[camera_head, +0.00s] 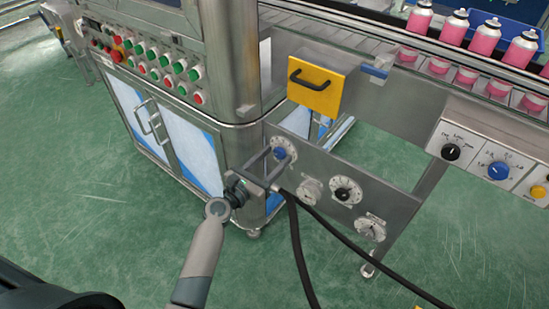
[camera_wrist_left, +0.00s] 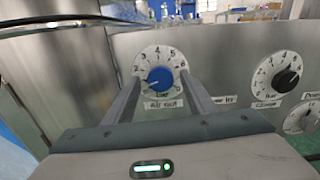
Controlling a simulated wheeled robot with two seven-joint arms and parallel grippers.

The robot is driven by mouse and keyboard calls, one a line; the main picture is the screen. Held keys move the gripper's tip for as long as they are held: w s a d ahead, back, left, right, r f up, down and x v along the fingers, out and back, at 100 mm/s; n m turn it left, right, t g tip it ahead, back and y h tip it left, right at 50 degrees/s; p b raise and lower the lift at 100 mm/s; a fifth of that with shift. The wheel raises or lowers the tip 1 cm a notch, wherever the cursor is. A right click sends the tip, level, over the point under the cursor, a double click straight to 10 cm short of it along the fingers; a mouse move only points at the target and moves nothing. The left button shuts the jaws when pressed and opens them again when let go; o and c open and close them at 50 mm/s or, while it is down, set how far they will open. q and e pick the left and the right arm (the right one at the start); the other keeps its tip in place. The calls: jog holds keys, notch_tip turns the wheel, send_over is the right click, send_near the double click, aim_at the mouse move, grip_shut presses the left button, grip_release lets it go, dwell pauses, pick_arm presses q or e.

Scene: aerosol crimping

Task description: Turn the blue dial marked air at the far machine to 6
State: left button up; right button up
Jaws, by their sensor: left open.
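The blue dial (camera_head: 281,153) sits on a white round scale on the grey panel beside the cabinet. In the left wrist view the blue dial (camera_wrist_left: 160,78) shows numbers around it and a label beneath that seems to begin with "AIR". Its white mark appears to point to the lower left, toward the low numbers; the exact value is too small to read. My left gripper (camera_head: 275,162) is open, reaching the panel from the front. In the left wrist view its two fingers (camera_wrist_left: 160,85) stand either side of the dial; contact cannot be told. My right gripper is not in view.
To the right on this panel are a light knob (camera_head: 311,191), a black dial (camera_head: 346,190) and a lower grey dial (camera_head: 371,229). Black cables (camera_head: 297,250) hang in front. Another blue dial (camera_head: 497,171) is on the right-hand box. A yellow flap (camera_head: 316,89) is above.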

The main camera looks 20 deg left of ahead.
pick_arm(q)
jog(key=shift+w+d, duration=0.1)
jog(key=shift+w, duration=0.1)
jog(key=c, duration=1.1)
jog(key=shift+o, duration=0.2)
